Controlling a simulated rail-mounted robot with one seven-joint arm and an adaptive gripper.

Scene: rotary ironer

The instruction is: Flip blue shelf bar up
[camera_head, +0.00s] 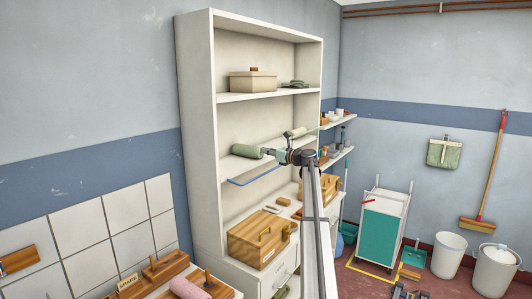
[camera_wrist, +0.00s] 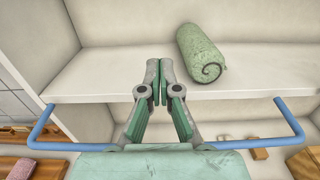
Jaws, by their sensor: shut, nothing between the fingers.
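The blue shelf bar (camera_head: 252,177) is a thin U-shaped rod at the front edge of the white middle shelf (camera_head: 238,166). In the wrist view, its right arm (camera_wrist: 290,118) and left arm (camera_wrist: 42,123) meet the shelf's front edge. Its crosspiece sits lower in the picture, with the middle hidden behind my gripper's body. My gripper (camera_wrist: 156,84) is shut and empty, its fingertips over the shelf's front edge in the picture. In the head view, my gripper (camera_head: 272,153) is at middle-shelf height. I cannot tell whether it touches the bar.
A green roll (camera_wrist: 201,52) lies on the shelf, right of my fingertips. Above is a shelf with a lidded box (camera_head: 252,82). Below are a wooden box (camera_head: 260,238) and small blocks. The cabinet's side wall (camera_head: 200,130) bounds the left.

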